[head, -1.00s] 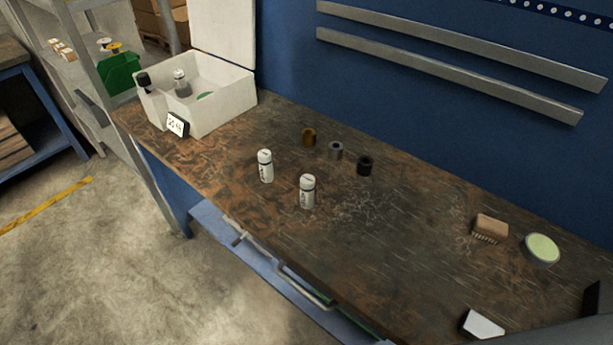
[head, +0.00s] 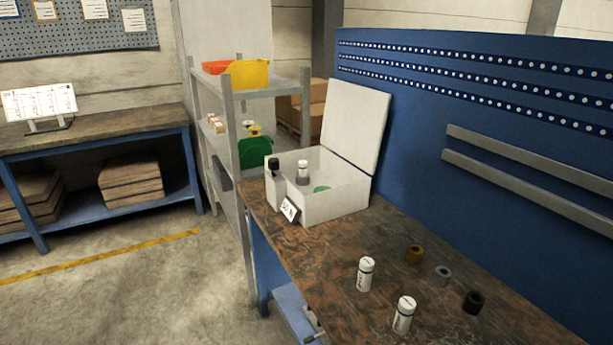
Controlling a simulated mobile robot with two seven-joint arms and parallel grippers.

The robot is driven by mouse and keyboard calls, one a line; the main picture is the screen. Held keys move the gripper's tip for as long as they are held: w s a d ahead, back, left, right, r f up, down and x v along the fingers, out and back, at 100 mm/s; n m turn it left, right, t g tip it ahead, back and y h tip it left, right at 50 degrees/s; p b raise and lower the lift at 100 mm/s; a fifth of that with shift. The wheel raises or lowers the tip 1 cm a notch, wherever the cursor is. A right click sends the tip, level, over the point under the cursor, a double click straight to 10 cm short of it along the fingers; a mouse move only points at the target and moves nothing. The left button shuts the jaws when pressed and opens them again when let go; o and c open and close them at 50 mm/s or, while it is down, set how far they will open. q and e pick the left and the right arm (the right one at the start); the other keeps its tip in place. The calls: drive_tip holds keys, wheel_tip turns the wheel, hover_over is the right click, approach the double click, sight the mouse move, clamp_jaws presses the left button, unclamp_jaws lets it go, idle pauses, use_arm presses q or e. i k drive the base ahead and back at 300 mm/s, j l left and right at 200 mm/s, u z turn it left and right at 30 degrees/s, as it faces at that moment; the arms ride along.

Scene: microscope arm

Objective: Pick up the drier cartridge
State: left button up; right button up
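Two white cylinders with dark bands and printed labels stand upright on the workbench (head: 300,247): one farther back (head: 365,274) and one nearer (head: 404,315). A third, similar white-topped cylinder (head: 303,170) stands inside the open white box (head: 335,202), its lower part grey. I cannot read the labels well enough to tell which one is the drier cartridge. Neither of my grippers is in view.
Brown (head: 414,255), grey (head: 442,275) and black (head: 473,302) rings lie right of the cylinders. A small sign (head: 290,210) leans at the box front. The box lid (head: 355,125) stands open. A metal shelf (head: 265,85) with bins stands behind.

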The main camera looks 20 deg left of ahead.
sight(301, 163)
drive_tip(key=i+j+z, duration=0.1)
drive_tip(key=z, duration=0.25)
drive_tip(key=j+z, duration=0.15)
drive_tip(key=z, duration=0.25)
drive_tip(key=i+j+z, duration=0.2)
drive_tip(key=j, duration=0.25)
drive_tip(key=j+z, duration=0.25)
drive_tip(key=j, duration=0.2)
drive_tip(key=i+j+z, duration=0.1)
drive_tip(key=j, duration=1.75)
drive_tip(key=i+z, duration=0.05)
drive_tip(key=i, duration=0.05)
